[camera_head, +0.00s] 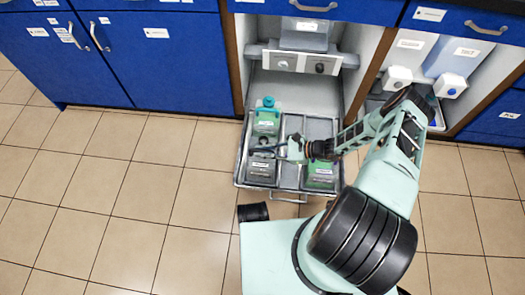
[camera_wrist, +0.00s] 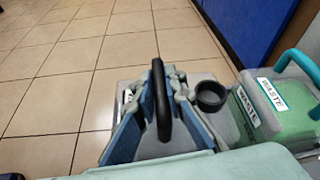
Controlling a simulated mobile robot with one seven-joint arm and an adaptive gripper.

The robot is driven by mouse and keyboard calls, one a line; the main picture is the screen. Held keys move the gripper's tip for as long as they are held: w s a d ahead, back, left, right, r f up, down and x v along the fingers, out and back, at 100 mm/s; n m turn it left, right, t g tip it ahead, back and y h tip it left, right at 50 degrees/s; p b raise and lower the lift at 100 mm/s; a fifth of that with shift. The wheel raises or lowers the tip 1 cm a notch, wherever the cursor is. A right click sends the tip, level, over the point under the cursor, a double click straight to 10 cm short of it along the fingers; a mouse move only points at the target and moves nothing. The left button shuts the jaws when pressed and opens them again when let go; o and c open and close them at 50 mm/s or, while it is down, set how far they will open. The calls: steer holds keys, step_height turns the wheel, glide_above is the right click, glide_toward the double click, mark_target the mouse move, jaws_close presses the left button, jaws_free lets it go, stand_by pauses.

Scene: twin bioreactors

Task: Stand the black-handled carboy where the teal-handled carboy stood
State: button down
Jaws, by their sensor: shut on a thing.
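The black-handled carboy (camera_head: 262,170) is grey and is at the front left of the pulled-out tray (camera_head: 238,170). My gripper (camera_head: 264,149) reaches it from the right. In the wrist view, the fingers (camera_wrist: 161,82) are shut on its black handle (camera_wrist: 159,110). Its round black cap (camera_wrist: 211,94) is just right of them. I cannot tell whether its base touches the tray. The teal-handled carboy (camera_head: 266,122), green with a teal cap, stands in the back left. Its teal handle (camera_wrist: 297,62) and WASTE label show at the right of the wrist view.
The back right compartment (camera_head: 319,128) looks empty. A bay with two knobs (camera_head: 301,62) is behind the tray. Blue cabinets (camera_head: 150,55) line the back; tiled floor (camera_head: 130,190) is clear at left.

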steer(key=shift+f, duration=0.1)
steer(key=c, duration=2)
jaws_free()
steer(key=shift+d+r, duration=0.25)
steer(key=shift+d, duration=0.05)
steer(key=p+v, duration=0.1)
steer(key=v, duration=1)
steer(key=shift+d+p, duration=0.2)
steer(key=shift+p, duration=0.2)
steer(key=shift+r, duration=0.1)
